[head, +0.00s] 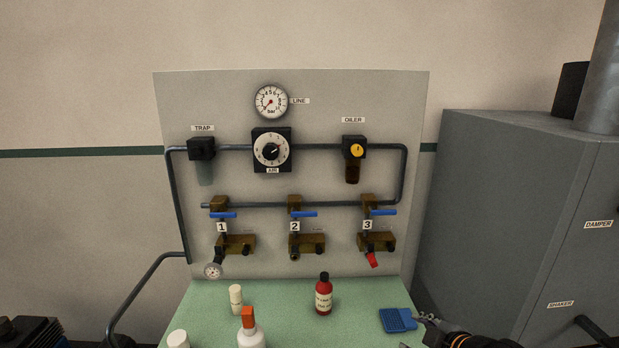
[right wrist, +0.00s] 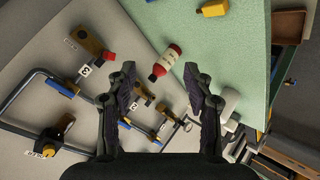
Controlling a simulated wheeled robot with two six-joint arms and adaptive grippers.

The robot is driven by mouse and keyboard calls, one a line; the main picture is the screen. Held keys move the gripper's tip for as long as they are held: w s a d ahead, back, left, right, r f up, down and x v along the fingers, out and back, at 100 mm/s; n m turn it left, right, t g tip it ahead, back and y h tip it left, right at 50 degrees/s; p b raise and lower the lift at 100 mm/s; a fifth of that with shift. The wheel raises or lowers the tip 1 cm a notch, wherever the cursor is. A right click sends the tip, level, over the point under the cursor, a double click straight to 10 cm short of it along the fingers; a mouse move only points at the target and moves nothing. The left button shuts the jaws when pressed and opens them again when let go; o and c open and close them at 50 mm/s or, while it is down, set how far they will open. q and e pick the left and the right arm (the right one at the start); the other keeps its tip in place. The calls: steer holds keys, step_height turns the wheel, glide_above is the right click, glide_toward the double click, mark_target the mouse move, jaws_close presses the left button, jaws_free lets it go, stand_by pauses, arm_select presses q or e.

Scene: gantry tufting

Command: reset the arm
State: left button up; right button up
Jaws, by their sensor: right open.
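My right gripper (head: 414,331) comes in at the bottom right of the head view, close to the blue ribbed block (head: 397,320) on the green bench top (head: 275,300). In the right wrist view my right gripper (right wrist: 159,70) shows two dark fingers spread apart with nothing between them. Beyond the fingertips lies the view of a red bottle with a dark cap in the head view (head: 324,294), which also shows in the right wrist view (right wrist: 170,57).
A grey panel (head: 330,100) behind the bench carries gauges, pipes and three numbered valves with blue levers. A large grey cabinet (head: 510,190) stands at right.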

steer(key=s+d+f+m+g+h, duration=0.25)
steer(key=s+f+m+g, duration=0.45)
steer(key=s+f+m, duration=0.8)
steer(key=s+d+f+n, duration=0.1)
steer(key=s+f+n, duration=0.15)
steer(key=f, duration=1.05)
steer(key=s+d+f+n, duration=0.1)
steer(key=s+f, duration=0.3)
steer(key=f, duration=1)
steer(key=s+f+g, duration=0.1)
steer(key=s+f, duration=1.5)
steer(key=s, duration=0.2)
steer(key=shift+s+d+f+g, duration=0.15)
steer(key=shift+s+d+g, duration=0.05)
steer(key=shift+d+g, duration=0.2)
steer(key=shift+m+h, duration=0.25)
